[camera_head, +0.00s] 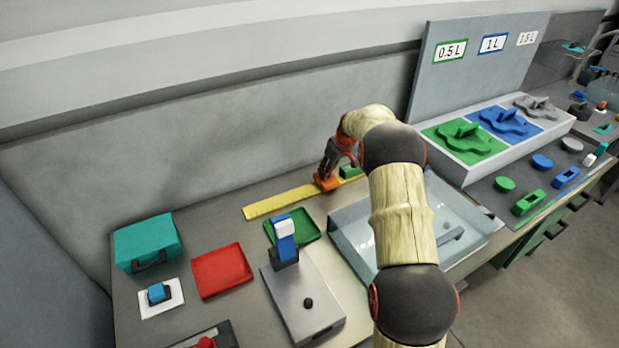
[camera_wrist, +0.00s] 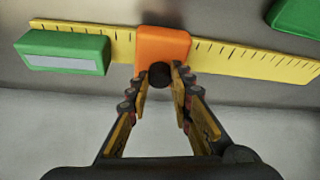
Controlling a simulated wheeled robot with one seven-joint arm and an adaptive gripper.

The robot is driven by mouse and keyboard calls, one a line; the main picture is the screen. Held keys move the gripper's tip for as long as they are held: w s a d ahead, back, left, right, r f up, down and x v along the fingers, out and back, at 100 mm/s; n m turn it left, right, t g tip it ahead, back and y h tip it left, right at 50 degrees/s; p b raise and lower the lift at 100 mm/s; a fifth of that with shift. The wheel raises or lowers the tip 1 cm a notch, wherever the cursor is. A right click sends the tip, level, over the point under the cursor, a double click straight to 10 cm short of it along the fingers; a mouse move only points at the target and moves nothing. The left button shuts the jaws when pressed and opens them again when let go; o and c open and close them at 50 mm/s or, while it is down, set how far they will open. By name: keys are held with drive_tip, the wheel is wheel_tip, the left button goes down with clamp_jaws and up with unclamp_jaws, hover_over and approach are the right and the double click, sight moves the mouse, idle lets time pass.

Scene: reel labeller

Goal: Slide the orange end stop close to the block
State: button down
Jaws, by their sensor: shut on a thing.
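The orange end stop (camera_wrist: 163,46) sits across the yellow ruler (camera_wrist: 255,60) in the wrist view, with a dark knob (camera_wrist: 160,74) on its near side. My gripper (camera_wrist: 160,80) is shut on that knob, one finger on each side. A green block (camera_wrist: 64,52) with a pale grey face lies against the ruler to the left of the stop, with a gap between them. In the head view, the end stop (camera_head: 326,183) is under my gripper near the ruler's right end, and the block (camera_head: 350,171) is just to its right, partly hidden by my arm.
A clear tray (camera_head: 350,225) stands right of the ruler, partly behind my arm. A green tray (camera_head: 305,228), a red tray (camera_head: 222,271) and a grey device with a blue post (camera_head: 305,300) stand nearer. The back wall rises close behind the ruler.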

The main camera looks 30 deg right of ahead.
drive_tip(key=shift+d, duration=1.55)
drive_tip(key=c, duration=1.6)
unclamp_jaws()
drive_tip(key=v, duration=1.2)
drive_tip(key=shift+w, duration=0.1)
